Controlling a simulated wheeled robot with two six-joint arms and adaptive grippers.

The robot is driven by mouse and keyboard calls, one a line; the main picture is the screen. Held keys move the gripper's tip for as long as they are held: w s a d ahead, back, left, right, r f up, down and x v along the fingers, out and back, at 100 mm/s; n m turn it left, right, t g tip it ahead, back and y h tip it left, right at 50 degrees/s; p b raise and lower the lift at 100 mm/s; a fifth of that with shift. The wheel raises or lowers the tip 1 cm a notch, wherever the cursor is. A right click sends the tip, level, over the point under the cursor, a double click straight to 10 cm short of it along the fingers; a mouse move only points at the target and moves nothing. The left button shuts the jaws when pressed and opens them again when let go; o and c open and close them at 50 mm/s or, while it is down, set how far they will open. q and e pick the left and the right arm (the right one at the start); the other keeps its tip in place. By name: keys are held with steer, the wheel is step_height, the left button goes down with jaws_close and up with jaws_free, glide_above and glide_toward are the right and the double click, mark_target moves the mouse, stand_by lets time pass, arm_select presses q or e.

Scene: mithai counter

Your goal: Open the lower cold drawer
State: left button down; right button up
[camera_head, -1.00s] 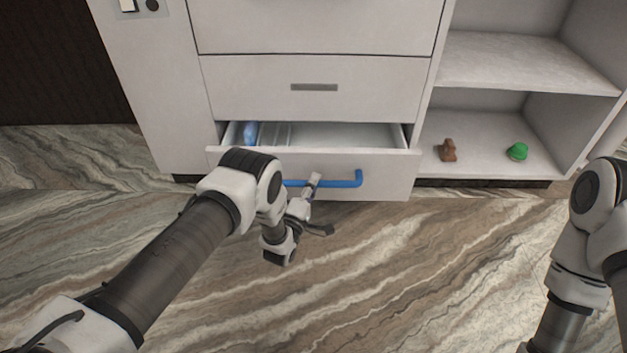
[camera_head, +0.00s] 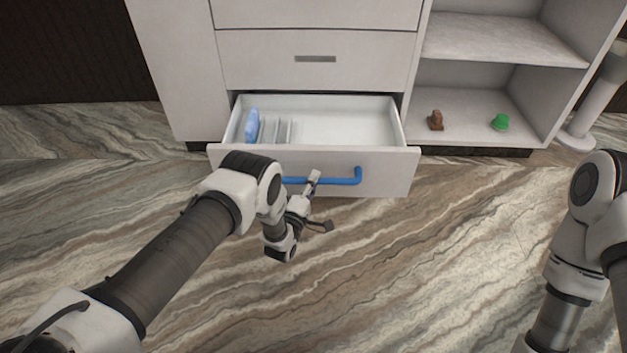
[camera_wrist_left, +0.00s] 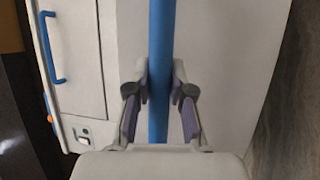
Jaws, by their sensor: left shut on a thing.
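The lower drawer (camera_head: 390,172) stands pulled well out of the white cabinet, and its inside shows from above. A blue bar handle (camera_head: 345,181) runs across its front; it also shows in the left wrist view (camera_wrist_left: 161,60). My left gripper (camera_head: 314,178) is shut on this handle near its middle, and in the left wrist view its two pads (camera_wrist_left: 160,88) sit on either side of the bar. My arm hides the handle's left end. My right arm shows at the right edge, but its gripper is out of view.
A blue item (camera_head: 252,125) and thin dividers (camera_head: 283,131) are in the drawer's left part. The closed drawer above (camera_head: 260,60) has a grey slot. Open shelves at right hold a brown object (camera_head: 436,120) and a green one (camera_head: 500,122). The marbled floor in front is clear.

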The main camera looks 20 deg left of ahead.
arm_select(q)
steer(key=shift+s+d, duration=0.15)
steer(key=shift+s, duration=0.25)
arm_select(e)
steer(key=shift+s+d, duration=0.1)
steer(key=shift+s, duration=0.3)
arm_select(q)
steer(key=c, duration=1)
jaws_free()
steer(key=v, duration=1.2)
steer(key=shift+f, duration=0.1)
